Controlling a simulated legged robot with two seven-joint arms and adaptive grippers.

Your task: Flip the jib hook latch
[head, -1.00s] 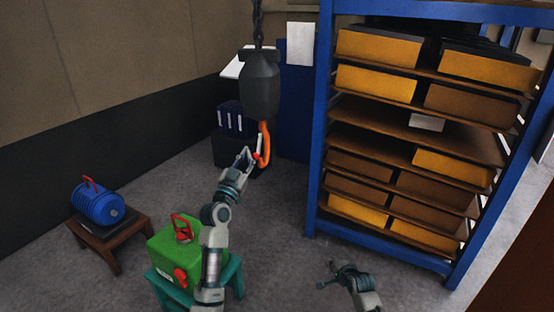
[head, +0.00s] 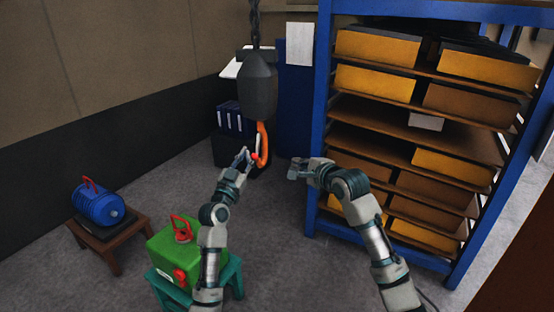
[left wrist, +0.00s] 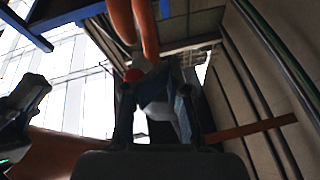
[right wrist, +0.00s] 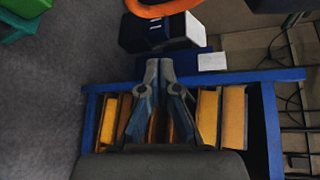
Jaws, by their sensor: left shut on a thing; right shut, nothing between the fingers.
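The orange jib hook (head: 264,146) hangs below a dark hook block (head: 258,92) on a chain. The latch (head: 257,143) is a thin pale strip across the hook's opening with a red knob (head: 255,157) low on it. My left gripper (head: 246,158) is shut on the latch at the knob. The left wrist view shows the hook (left wrist: 135,25) above and the red knob (left wrist: 133,75) by the fingers (left wrist: 157,100), which partly hide the latch. My right gripper (head: 298,169) is shut and empty, right of the hook and apart from it. Its fingertips (right wrist: 162,65) nearly meet in the right wrist view.
Grey floor (head: 290,255) is clear between my arms.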

